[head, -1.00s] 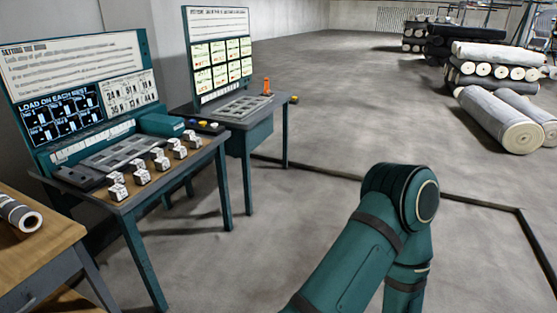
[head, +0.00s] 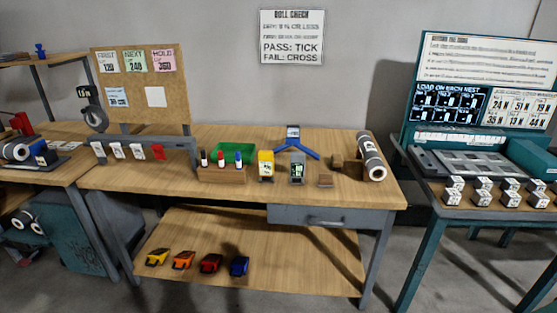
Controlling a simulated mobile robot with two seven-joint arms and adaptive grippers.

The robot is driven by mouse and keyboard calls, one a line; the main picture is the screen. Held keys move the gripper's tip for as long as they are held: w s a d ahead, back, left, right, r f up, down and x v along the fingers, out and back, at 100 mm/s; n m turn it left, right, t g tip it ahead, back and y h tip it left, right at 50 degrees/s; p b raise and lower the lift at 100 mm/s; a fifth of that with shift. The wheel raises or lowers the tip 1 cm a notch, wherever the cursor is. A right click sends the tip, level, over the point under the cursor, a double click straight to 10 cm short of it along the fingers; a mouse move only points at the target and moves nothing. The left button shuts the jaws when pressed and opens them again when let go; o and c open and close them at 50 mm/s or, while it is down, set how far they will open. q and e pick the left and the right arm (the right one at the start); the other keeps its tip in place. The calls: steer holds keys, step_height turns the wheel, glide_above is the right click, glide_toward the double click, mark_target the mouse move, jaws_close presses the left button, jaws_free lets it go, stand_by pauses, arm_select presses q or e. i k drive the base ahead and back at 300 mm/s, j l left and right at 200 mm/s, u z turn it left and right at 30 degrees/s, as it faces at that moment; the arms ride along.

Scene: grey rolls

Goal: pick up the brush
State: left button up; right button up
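I cannot pick out a brush with certainty. Neither of my grippers is in view.
The bench also holds a green tray (head: 233,149), markers in a wooden block (head: 221,174), a yellow device (head: 265,164), a grey device (head: 297,171) and a blue stand (head: 296,147). Several coloured items lie on the lower shelf (head: 300,270). A teal table (head: 437,210) stands right.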

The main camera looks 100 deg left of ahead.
mark_target(337, 159)
steer(key=u, duration=2.9)
steer(key=z, duration=0.35)
steer(key=i+j+z, duration=0.25)
steer(key=z, duration=0.15)
steer(key=i+j+z, duration=0.25)
steer(key=j+z, duration=0.2)
